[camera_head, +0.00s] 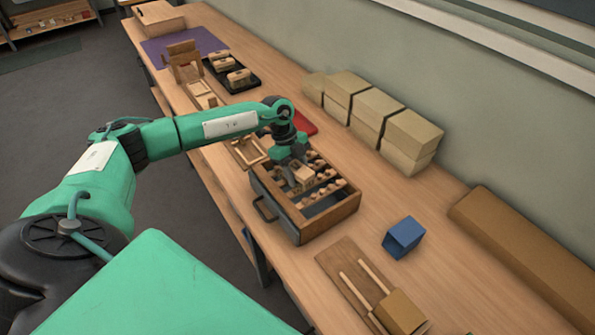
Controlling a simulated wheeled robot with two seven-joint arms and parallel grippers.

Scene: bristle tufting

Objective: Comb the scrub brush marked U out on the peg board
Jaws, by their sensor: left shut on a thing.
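My left gripper (293,161) is shut on a small pale wooden block (304,176), which looks like a brush body. No U mark can be read on it. The block is over or inside an open brown wooden box (328,220) with rows of pale round pegs or knobs; I cannot tell if it touches them. I cannot tell whether this box or the flat brown board (345,262) at the lower right is the peg board. That board carries two long pale rods (362,285) and a block (402,312). My right gripper does not show.
A black tray (250,85) with two light blocks, a purple mat (185,43) and a wooden stand (184,62) lie farther back. Pale boxes (375,112) line the wall. A blue open cup (403,238) and a long brown box (525,250) stand right. Bench between is clear.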

